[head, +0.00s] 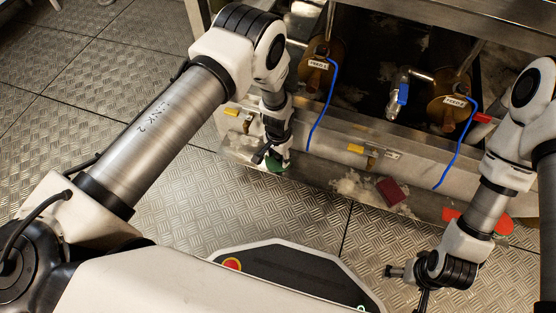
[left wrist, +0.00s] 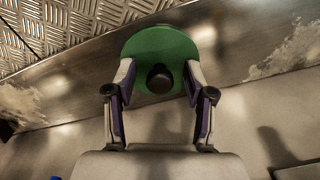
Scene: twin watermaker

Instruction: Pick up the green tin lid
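The green tin lid (left wrist: 160,45) is a round green disc with a black knob (left wrist: 159,78) in the left wrist view. It lies on the metal ledge (left wrist: 240,75). In the head view the lid (head: 275,162) shows only in part, behind my left gripper (head: 268,157). In the left wrist view the fingers of my left gripper (left wrist: 159,70) are apart, one on each side of the knob, with visible gaps to it. My right gripper (head: 423,300) is low at the right of the head view, away from the lid; its fingers are too small and dark to read.
On the ledge to the right are a dark red block (head: 392,191) and a red disc (head: 492,221). Blue tubes (head: 328,95) hang over the tank's front wall, which carries yellow-handled latches (head: 357,149). The treaded metal floor (head: 310,205) is open in front.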

